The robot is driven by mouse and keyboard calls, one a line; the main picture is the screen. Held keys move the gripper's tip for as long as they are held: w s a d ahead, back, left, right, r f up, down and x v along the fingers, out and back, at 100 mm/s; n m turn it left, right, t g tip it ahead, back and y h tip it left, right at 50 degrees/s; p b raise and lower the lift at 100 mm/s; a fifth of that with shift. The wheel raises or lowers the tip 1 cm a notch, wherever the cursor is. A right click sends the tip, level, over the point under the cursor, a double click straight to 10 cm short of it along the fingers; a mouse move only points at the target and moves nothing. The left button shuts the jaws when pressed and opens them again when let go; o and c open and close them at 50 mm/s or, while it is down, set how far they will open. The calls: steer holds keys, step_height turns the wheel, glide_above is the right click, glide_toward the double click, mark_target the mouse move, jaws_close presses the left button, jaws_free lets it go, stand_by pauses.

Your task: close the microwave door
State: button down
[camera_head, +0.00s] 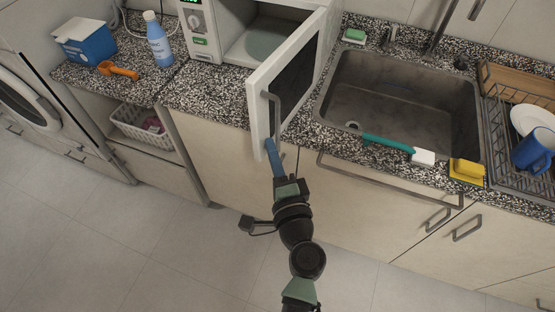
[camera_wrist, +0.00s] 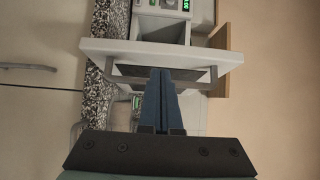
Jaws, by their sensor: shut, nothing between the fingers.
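The white microwave (camera_head: 245,30) stands on the speckled counter, its door swung open toward me and its cavity showing. The open door (camera_head: 257,112) has a grey bar handle (camera_head: 272,112) and a dark window; it hangs out over the counter's front edge. My gripper (camera_head: 270,145) is shut and empty, its blue fingers at the lower end of the door by the handle. In the wrist view, the fingers (camera_wrist: 161,75) overlap the handle bar (camera_wrist: 125,82) and the door (camera_wrist: 100,48); whether they touch it I cannot tell.
A metal sink (camera_head: 400,95) is right of the door, with a teal brush (camera_head: 385,143), a yellow sponge (camera_head: 467,170) and a dish rack (camera_head: 510,125) beside it. The floor (camera_head: 130,250) in front is clear.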

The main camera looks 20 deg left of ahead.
mark_target(263, 125)
steer(key=shift+x, duration=1.75)
steer(key=shift+a, duration=0.1)
